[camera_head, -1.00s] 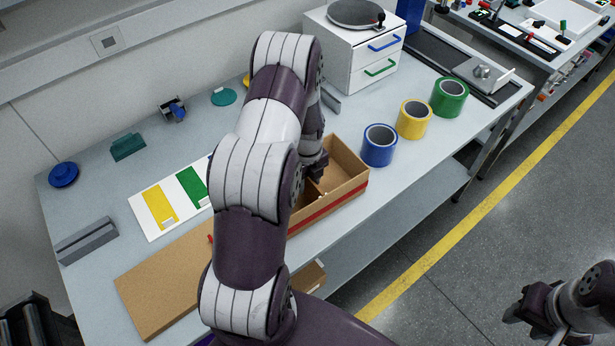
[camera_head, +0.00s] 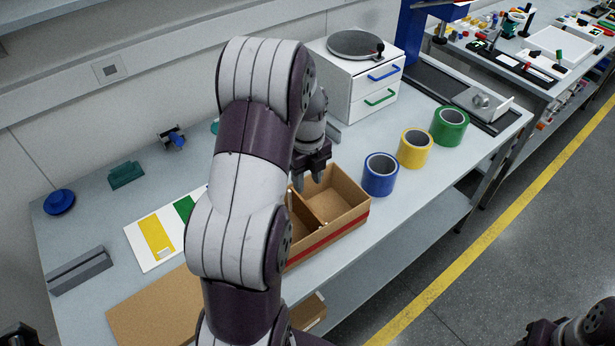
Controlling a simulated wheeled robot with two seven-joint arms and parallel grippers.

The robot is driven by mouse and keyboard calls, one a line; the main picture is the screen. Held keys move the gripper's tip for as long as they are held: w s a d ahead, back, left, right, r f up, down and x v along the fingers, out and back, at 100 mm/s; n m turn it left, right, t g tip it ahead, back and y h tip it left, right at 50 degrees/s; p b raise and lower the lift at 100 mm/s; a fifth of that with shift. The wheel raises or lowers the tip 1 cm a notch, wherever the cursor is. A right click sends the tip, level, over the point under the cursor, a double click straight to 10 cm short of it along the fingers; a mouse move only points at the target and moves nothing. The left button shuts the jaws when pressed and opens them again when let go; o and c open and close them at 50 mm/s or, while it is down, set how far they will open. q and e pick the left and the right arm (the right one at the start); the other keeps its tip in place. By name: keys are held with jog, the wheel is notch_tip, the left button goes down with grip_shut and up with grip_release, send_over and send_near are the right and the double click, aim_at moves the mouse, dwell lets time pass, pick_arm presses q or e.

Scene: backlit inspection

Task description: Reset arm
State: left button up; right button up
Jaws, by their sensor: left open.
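My left arm comes up through the middle of the head view. My left gripper (camera_head: 309,184) points down, open, above the back of the cardboard box (camera_head: 345,222), and I see nothing between its fingers. The box has a red stripe and a divider; its left part is hidden behind my arm. At the lower right corner only part of my right arm (camera_head: 575,333) shows; its fingers are not in view.
Blue (camera_head: 380,176), yellow (camera_head: 415,149) and green (camera_head: 450,127) tape rolls stand right of the box. A white drawer unit (camera_head: 352,85) stands behind. A card with colour strips (camera_head: 150,240) and a cardboard sheet (camera_head: 158,308) lie left. A grey block (camera_head: 80,270) lies far left.

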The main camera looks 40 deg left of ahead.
dwell(0.4)
pick_arm(q)
jog(key=s+d+r+n, duration=0.1)
jog(key=s+d+n, duration=0.5)
jog(key=d+n, duration=0.2)
jog(key=s+d+r+n+t, duration=0.1)
jog(key=s+d+n, duration=0.4)
jog(key=n, duration=0.8)
jog(key=d, duration=0.3)
jog(key=shift+s+d+r+n, duration=0.2)
jog(key=shift+s+r+n, duration=0.1)
jog(key=shift+s, duration=0.05)
